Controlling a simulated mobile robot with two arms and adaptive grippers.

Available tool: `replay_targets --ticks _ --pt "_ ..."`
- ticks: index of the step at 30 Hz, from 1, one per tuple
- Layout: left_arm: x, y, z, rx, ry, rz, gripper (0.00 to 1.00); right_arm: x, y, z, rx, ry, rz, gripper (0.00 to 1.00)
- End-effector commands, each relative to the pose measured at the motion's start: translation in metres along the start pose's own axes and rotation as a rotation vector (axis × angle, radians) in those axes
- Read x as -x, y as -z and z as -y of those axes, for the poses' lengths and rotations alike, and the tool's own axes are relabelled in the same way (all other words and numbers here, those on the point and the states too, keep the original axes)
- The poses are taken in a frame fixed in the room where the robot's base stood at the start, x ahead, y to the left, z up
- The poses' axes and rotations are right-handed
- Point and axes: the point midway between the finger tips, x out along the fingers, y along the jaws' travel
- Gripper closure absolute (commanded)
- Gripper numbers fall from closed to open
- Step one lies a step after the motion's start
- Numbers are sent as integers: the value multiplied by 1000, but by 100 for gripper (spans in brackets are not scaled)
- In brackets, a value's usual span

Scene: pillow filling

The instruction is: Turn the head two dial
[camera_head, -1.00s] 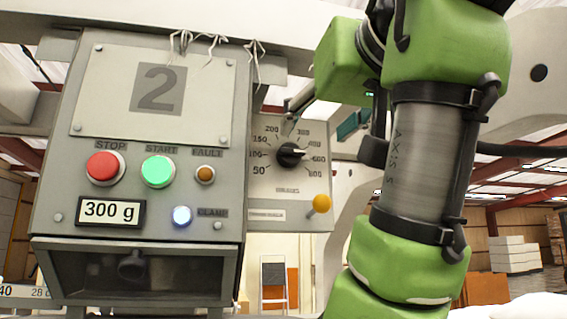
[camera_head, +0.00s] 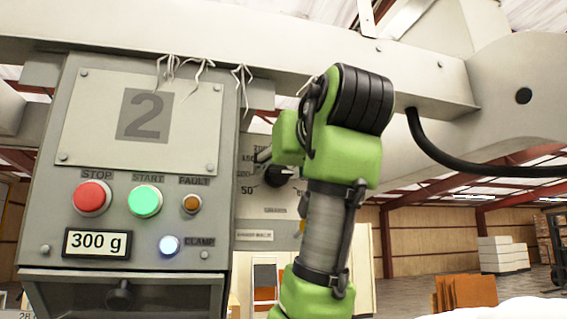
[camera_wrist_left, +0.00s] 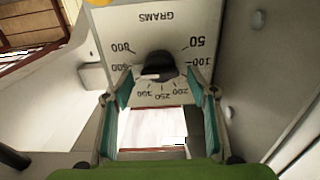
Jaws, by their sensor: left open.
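The head two dial is a black knob (camera_head: 278,176) on a pale scale plate right of the panel marked 2 (camera_head: 145,115). In the left wrist view the knob (camera_wrist_left: 160,65) appears upside down, with its light mark toward the 400–600 side; I cannot read the exact setting. My left gripper (camera_head: 264,155) comes in from the right, just above the knob, its fingers mostly hidden by the wrist. In the wrist view the open gripper (camera_wrist_left: 159,82) has teal-padded fingers on either side of the knob, apparently not touching it. My right gripper is not in view.
The panel has a red STOP button (camera_head: 92,197), a green START button (camera_head: 145,201), an amber FAULT light (camera_head: 191,203) and a lit CLAMP light (camera_head: 169,246). A display (camera_head: 96,243) reads 300 g. A large beam (camera_head: 430,80) runs overhead. White boxes (camera_head: 503,254) stand far right.

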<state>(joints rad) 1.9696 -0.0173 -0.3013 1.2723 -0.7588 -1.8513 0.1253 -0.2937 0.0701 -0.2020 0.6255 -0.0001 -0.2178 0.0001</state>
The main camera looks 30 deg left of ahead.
Motion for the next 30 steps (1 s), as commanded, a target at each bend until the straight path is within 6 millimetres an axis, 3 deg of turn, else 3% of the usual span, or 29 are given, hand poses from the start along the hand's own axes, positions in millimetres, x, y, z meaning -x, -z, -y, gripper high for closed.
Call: replay_targets --ticks 8,12,23,30 --pt "-1 0 0 1 0 0 50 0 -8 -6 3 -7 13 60" --pt "-1 0 0 0 0 0 86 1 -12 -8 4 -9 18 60" --pt "-1 0 0 30 -2 0 86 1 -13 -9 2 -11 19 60" --pt "-1 0 0 155 -2 0 86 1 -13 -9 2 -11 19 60"
